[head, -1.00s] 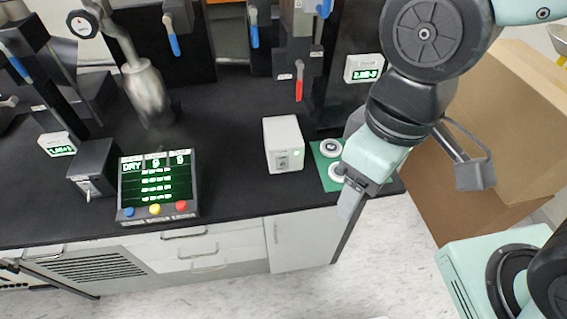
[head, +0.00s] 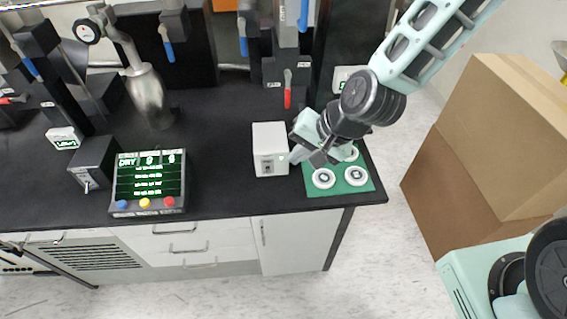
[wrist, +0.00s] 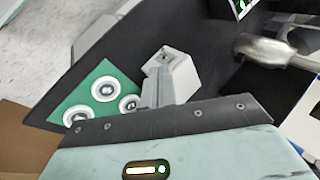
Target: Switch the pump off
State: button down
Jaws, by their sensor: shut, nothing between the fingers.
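A white box (head: 268,140) with a small switch panel (head: 267,166) on its front stands on the black bench. I cannot tell for sure that it is the pump's switch box. My gripper (head: 296,155) is shut and empty, with its tip close to the box's lower right front edge. Whether it touches the box is unclear. No green lamp shows on the panel now; the fingertips may hide it. In the wrist view the white box (wrist: 180,72) is just beyond my shut fingers (wrist: 156,92); its switch is not clear there.
A green mat (head: 338,184) with several white round pieces lies right of the box, under my arm. A dark box (head: 93,160) with a small lever and a display panel (head: 148,180) stand at left. A red-handled valve (head: 287,92) hangs behind. Cardboard boxes (head: 455,180) stand at right.

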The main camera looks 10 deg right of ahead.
aim_at(269, 169)
jog(key=shift+w+d+f+m+t, duration=0.2)
jog(key=shift+w+d+m, duration=0.05)
jog(key=shift+w+m, duration=0.3)
jog(key=shift+w+d+f+m+t, duration=0.15)
jog(key=shift+w+d+m+t, duration=0.1)
jog(key=shift+w+m, duration=0.25)
jog(key=p+x, duration=0.2)
jog(key=x, duration=0.8)
jog(key=shift+s+a, duration=0.1)
